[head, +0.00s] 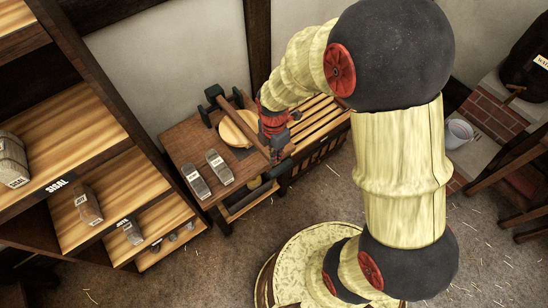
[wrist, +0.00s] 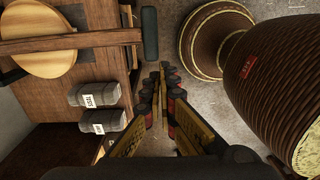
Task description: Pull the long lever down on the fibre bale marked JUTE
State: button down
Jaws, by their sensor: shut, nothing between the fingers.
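A long wooden bar (head: 242,122) with dark ends, possibly the lever, crosses a round wooden disc (head: 232,130) on a wooden table. In the wrist view the bar (wrist: 75,42) and disc (wrist: 40,62) are at upper left. My gripper (head: 282,158) is beside the bar's near end in the head view, partly hidden. In the wrist view my gripper (wrist: 166,72) is shut and empty, right of the table edge and apart from the bar. Wrapped bales sit on the left shelves, including one bale (head: 12,160); a shelf label reads SISAL.
Two grey labelled blocks (head: 207,174) lie on the table (head: 183,142). The shelf unit (head: 75,120) stands left. A slatted bench (head: 318,118) adjoins the table at right. A bucket (head: 459,133) and brickwork (head: 492,108) are farther right. Open floor lies in front.

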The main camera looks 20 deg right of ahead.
jog(key=b, duration=0.3)
send_near(276, 177)
jog(key=f, duration=0.5)
jog(key=shift+s+a, duration=0.1)
jog(key=shift+s, duration=0.2)
jog(key=f, duration=0.1)
jog(key=f+b, duration=0.1)
jog(key=f, duration=0.1)
jog(key=shift+s, duration=0.3)
jog(key=shift+s+f, duration=0.1)
jog(key=shift+s, duration=0.15)
jog(key=shift+r+p, duration=0.5)
notch_tip(276, 177, up, 14)
jog(key=w+p, duration=0.1)
jog(key=p, duration=0.4)
